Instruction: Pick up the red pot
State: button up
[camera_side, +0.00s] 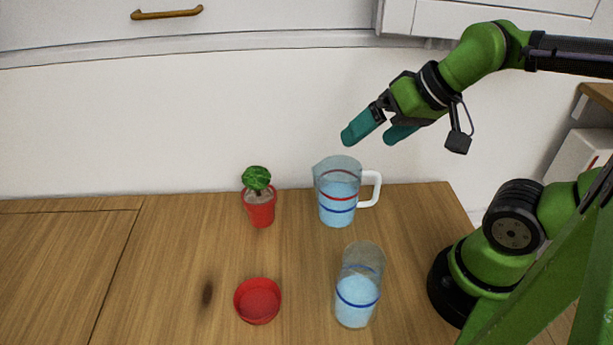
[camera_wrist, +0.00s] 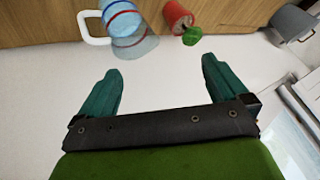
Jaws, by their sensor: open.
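The red pot (camera_side: 261,209) stands upright on the wooden table near its back edge and holds a small green plant (camera_side: 257,178). In the wrist view the red pot (camera_wrist: 177,15) is at the top, right of centre, with the plant (camera_wrist: 192,36) below it. My gripper (camera_side: 373,132) is open and empty. It is in the air above the table's back right, higher than the pitcher and to the right of the pot. In the wrist view my gripper's two teal fingers (camera_wrist: 160,75) are spread wide with nothing between them.
A clear pitcher (camera_side: 338,194) of blue liquid with a white handle stands right of the pot. A glass (camera_side: 358,290) of blue liquid and a shallow red dish (camera_side: 257,301) are nearer the front. The table's left side (camera_side: 60,270) is clear. A white wall rises behind.

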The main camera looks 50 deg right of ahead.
notch_tip(320, 180, up, 4)
jog(key=r, duration=0.1)
jog(key=n+t+h, duration=0.8)
jog(key=n+h, duration=0.3)
jog(key=n, duration=2.3)
send_over(259, 196)
jog(key=v, duration=0.6)
notch_tip(259, 196, down, 3)
jog(key=f, duration=2.1)
jog(key=shift+w+f, duration=0.3)
jog(key=shift+w+d+f, duration=0.15)
jog(key=shift+f, duration=0.15)
jog(key=x, duration=0.7)
jog(key=shift+d+r, duration=0.15)
jog(key=shift+r, duration=0.1)
jog(key=c, duration=1.3)
jog(key=shift+o, duration=0.2)
